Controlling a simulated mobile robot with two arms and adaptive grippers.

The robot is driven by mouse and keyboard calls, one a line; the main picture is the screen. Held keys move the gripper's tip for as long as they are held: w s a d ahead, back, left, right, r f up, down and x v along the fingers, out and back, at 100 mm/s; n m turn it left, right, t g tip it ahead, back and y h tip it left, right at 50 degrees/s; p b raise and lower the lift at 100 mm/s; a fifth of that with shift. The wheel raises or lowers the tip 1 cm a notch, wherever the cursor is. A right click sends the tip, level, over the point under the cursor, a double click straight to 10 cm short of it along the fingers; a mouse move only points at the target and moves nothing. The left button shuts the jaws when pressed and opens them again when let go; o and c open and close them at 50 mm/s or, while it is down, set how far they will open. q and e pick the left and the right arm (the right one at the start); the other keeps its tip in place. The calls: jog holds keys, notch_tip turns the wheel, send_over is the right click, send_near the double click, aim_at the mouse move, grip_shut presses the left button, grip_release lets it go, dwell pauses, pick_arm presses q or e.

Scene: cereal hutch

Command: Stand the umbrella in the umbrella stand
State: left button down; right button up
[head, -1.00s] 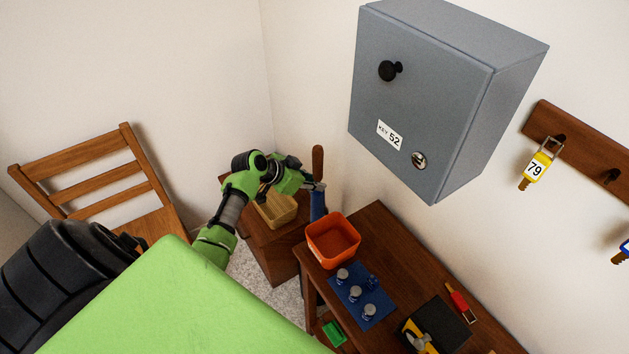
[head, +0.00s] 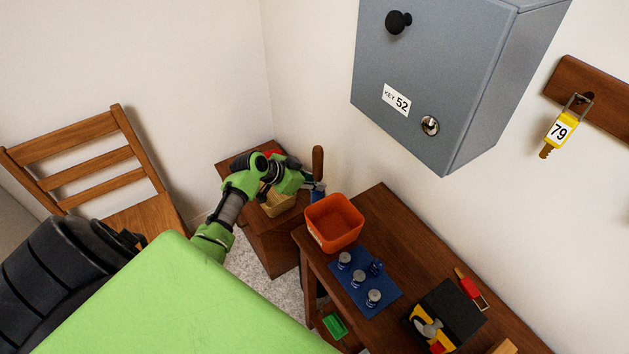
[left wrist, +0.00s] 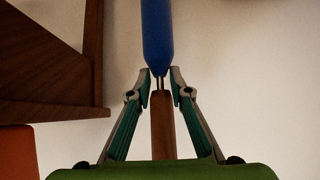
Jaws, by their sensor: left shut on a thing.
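The umbrella has a brown wooden handle (head: 318,162) and a folded blue canopy (head: 318,197). It hangs about upright in the head view, handle up, beside the orange bin. My left gripper (head: 316,184) is shut on the umbrella at the thin shaft between handle and canopy. In the left wrist view, the fingertips (left wrist: 160,84) close around this shaft, with the blue canopy (left wrist: 157,40) beyond them and the handle (left wrist: 163,125) towards the palm. The umbrella's lower end is hidden in the head view. I cannot make out an umbrella stand. My right gripper is not in view.
An orange bin (head: 334,222) stands on the wooden table's corner, close to the umbrella. A low wooden cabinet (head: 268,240) with a tan basket (head: 277,203) is behind my left arm. A grey key cabinet (head: 440,75) hangs above the table. A chair (head: 95,165) stands left.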

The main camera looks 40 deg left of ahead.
aim_at(314, 198)
pick_arm(q)
jog(key=shift+f+b, duration=3.1)
jog(key=shift+f, duration=0.75)
jog(key=c, duration=1.8)
grip_release()
jog(key=shift+o, duration=0.2)
jog(key=shift+f, duration=0.1)
jog(key=v, duration=1.2)
